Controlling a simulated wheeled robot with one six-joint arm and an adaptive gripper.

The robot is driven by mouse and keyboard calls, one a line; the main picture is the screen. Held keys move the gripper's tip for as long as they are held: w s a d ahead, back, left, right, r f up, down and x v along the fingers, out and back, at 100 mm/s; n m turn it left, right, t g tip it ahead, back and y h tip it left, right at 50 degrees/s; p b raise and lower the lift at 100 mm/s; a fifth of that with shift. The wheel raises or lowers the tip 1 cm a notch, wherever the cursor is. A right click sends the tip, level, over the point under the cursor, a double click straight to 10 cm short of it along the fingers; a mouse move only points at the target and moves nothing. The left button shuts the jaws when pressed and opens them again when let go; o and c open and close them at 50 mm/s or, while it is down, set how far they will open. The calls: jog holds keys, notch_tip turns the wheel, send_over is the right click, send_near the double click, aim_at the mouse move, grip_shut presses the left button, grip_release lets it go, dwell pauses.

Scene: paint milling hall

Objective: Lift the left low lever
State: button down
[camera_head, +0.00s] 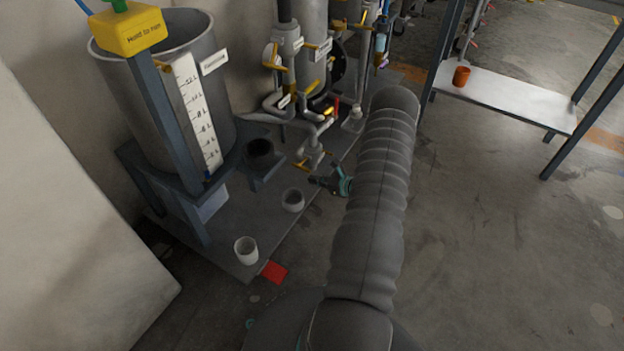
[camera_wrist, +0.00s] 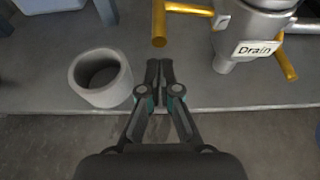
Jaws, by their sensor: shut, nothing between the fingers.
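The left low lever (camera_wrist: 160,24) is a yellow bar on the left side of the grey valve labelled "Drain" (camera_wrist: 238,38). In the wrist view its end hangs just beyond my gripper. In the head view the left low lever (camera_head: 301,165) shows at the foot of the pipework. My gripper (camera_wrist: 160,68) is shut and empty, its fingertips together a little short of the lever and apart from it. In the head view my gripper (camera_head: 318,181) is small and partly hidden by my arm. A second yellow lever (camera_wrist: 285,60) is on the valve's right.
A pale open cup (camera_wrist: 101,78) stands close left of my fingers. Another white cup (camera_head: 246,250) stands near the platform's front corner. The platform edge (camera_wrist: 225,108) runs below my fingers. A large metal tank (camera_head: 215,85) stands left; open floor (camera_head: 480,250) lies right.

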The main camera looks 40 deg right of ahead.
jog(key=s+d, duration=0.3)
jog(key=s, duration=0.4)
dwell(0.6)
